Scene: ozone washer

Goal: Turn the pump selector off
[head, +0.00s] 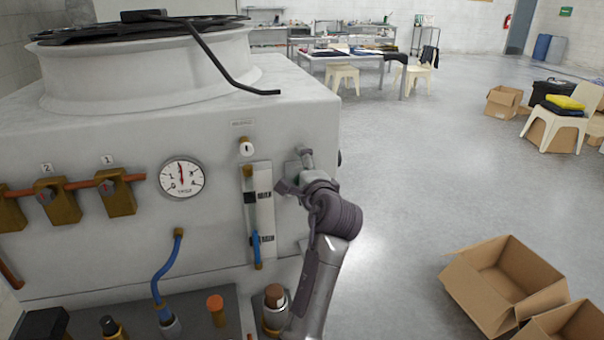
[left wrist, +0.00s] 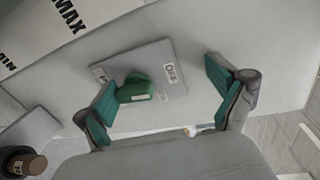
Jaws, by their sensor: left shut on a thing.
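The pump selector is a green knob (left wrist: 136,88) on a light grey plate (left wrist: 160,58) in the left wrist view. An "OFF" label (left wrist: 171,73) is at the plate's right side, and another label at its left is partly hidden. The left pad is against the knob; contact at the right pad does not show clearly. In the head view my left gripper (head: 294,172) is at the right end of the machine's front panel and hides the knob. My right gripper is not in view.
The ozone washer's grey panel (head: 120,255) carries a round gauge (head: 182,177), brass valves (head: 116,191) and a flow meter (head: 262,210) just left of my gripper. A bent black bar (head: 210,50) overhangs the top. Open cardboard boxes (head: 505,283) lie on the right floor; the middle floor is clear.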

